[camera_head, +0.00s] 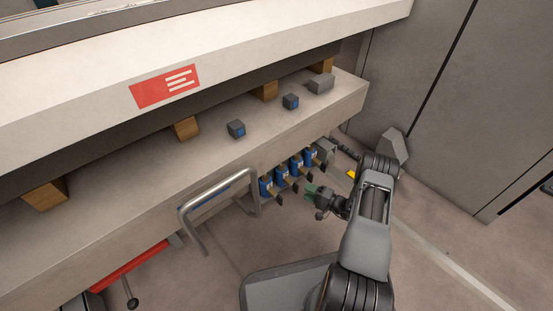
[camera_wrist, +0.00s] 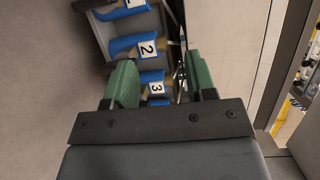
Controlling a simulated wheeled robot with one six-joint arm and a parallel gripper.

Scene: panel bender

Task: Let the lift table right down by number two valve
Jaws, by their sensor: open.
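In the wrist view, a row of blue valve handles with white number plates sits in a grey holder. The number two valve (camera_wrist: 147,48) is just past the tip of my left green finger, and the number three valve (camera_wrist: 155,87) shows between the fingers. My gripper (camera_wrist: 163,80) is open with nothing held. In the head view my gripper (camera_head: 312,190) is right of the blue valve row (camera_head: 281,173), close to it; the numbers are too small to read there. A long pale deck (camera_head: 80,105) with a red label stands over a lower beam; I cannot tell which is the lift table.
Wooden blocks (camera_head: 187,128) stand between deck and beam. Small grey-blue boxes (camera_head: 236,129) sit on the beam. A bent metal rail (camera_head: 215,195) juts out left of the valves. A red bar (camera_head: 130,268) lies lower left. Grey cabinets (camera_head: 450,90) stand right; floor between is open.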

